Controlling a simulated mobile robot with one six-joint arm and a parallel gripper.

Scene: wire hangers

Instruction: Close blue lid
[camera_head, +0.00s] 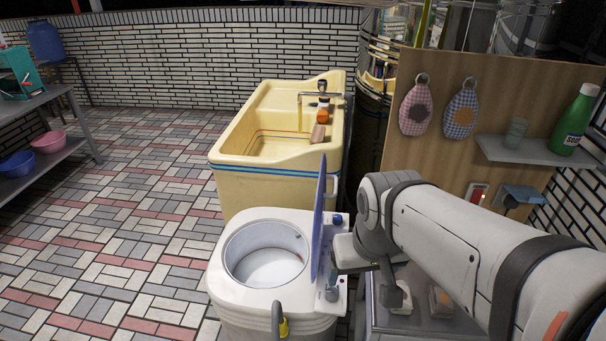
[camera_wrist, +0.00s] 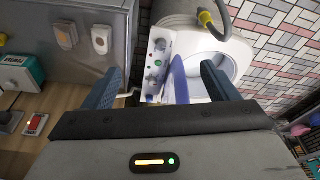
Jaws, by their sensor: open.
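The blue lid (camera_head: 318,222) stands open, nearly upright, at the right edge of the round opening of a white washer (camera_head: 222,282). In the wrist view the lid (camera_wrist: 179,80) shows nearly edge-on beyond my gripper (camera_wrist: 161,70). My gripper is open, with its two dark blue fingers spread wide and nothing held between them. The lid appears in the gap, closer to the right finger; I cannot tell whether they touch.
Knobs line the washer's control panel (camera_wrist: 157,57) beside the lid. A yellow sink (camera_head: 265,180) stands behind the washer. A grey counter (camera_wrist: 92,70) with soap-like bars lies next to the washer. A wooden board (camera_head: 395,155) with a shelf and green bottle (camera_head: 575,122) is at right.

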